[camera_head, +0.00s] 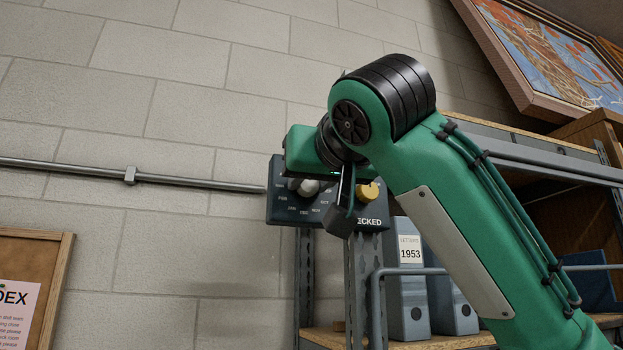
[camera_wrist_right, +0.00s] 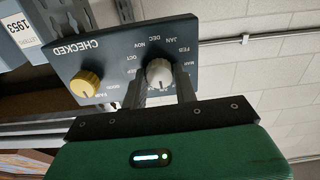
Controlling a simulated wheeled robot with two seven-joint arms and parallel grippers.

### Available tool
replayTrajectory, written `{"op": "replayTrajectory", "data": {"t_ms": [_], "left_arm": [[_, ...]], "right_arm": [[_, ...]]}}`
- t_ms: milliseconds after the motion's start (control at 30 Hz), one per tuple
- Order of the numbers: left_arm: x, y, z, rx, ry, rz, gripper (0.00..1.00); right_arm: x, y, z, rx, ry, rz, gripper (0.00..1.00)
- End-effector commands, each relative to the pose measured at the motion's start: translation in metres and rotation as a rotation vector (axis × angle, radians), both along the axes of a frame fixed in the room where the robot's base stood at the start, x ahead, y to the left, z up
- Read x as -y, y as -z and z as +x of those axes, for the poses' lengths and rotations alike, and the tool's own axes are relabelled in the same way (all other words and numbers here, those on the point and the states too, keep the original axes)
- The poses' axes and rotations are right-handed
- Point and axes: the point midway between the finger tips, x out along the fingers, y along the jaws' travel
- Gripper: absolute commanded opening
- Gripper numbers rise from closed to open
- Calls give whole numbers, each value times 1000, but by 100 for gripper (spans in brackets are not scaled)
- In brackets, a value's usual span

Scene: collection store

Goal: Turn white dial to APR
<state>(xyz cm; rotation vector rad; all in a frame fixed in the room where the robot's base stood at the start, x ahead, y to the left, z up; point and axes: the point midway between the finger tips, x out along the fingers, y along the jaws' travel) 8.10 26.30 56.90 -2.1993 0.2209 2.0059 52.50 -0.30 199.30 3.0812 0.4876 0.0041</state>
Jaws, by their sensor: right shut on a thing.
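The white dial (camera_wrist_right: 160,72) sits on a dark panel (camera_wrist_right: 120,56) marked CHECKED, with month labels around it. My right gripper (camera_wrist_right: 160,90) is shut on the white dial, one finger on each side. In the head view the dial (camera_head: 308,187) shows partly behind my right gripper (camera_head: 322,192). My left gripper is not in view.
A yellow dial (camera_wrist_right: 86,83) is on the same panel, close beside my right gripper. A shelf with grey binders (camera_head: 405,290) stands below and to the right. A metal pipe (camera_head: 200,181) runs along the block wall. A framed picture (camera_head: 540,50) is at upper right.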

Motion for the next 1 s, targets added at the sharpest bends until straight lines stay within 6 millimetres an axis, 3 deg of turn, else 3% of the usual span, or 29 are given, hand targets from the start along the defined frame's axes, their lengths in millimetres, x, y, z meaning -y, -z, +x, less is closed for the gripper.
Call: {"op": "replayTrajectory", "data": {"t_ms": [267,1000], "left_arm": [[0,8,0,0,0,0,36],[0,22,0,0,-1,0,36]], "right_arm": [[-1,1,0,44,0,-131,6],[-2,1,-1,248,0,-762,6]]}}
